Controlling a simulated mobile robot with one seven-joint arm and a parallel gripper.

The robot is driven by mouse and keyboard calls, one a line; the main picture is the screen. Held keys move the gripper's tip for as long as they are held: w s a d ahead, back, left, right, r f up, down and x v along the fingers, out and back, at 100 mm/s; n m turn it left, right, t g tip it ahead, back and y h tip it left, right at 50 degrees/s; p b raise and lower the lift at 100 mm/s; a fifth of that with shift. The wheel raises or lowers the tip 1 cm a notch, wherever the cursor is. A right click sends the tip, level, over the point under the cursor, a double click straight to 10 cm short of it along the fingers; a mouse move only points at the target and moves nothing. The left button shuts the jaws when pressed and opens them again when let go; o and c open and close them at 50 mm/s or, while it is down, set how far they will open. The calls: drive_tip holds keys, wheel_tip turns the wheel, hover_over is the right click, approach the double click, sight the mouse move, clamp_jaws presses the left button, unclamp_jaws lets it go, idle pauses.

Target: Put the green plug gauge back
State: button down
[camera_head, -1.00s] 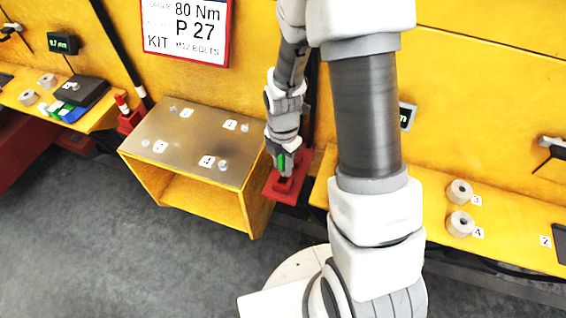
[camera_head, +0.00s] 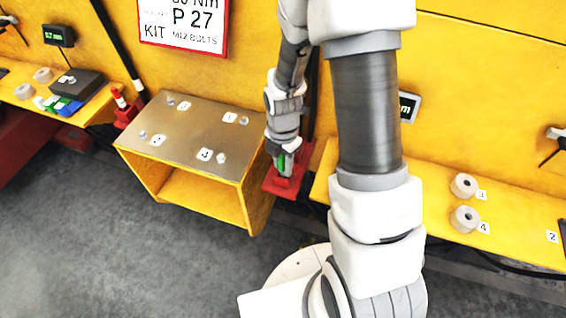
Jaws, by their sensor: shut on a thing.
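My gripper (camera_head: 284,166) is shut on the green plug gauge (camera_head: 281,165), which shows as a small green patch between the fingers. The gripper points down at the red holder (camera_head: 277,187), just right of the yellow cabinet. The gauge's lower end is hidden by the fingers and the holder, so I cannot tell how deep it sits.
A yellow cabinet with a metal top (camera_head: 185,130) and numbered spots stands left of my gripper. Another red holder (camera_head: 126,108) with a red and white piece is at its far left. A right bench (camera_head: 400,192) bears castings (camera_head: 463,186). Grey floor is clear in front.

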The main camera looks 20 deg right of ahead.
drive_tip(key=shift+f+b, duration=0.5)
drive_tip(key=shift+f, duration=0.25)
drive_tip(key=shift+f, duration=0.1)
drive_tip(key=shift+s+f, duration=0.2)
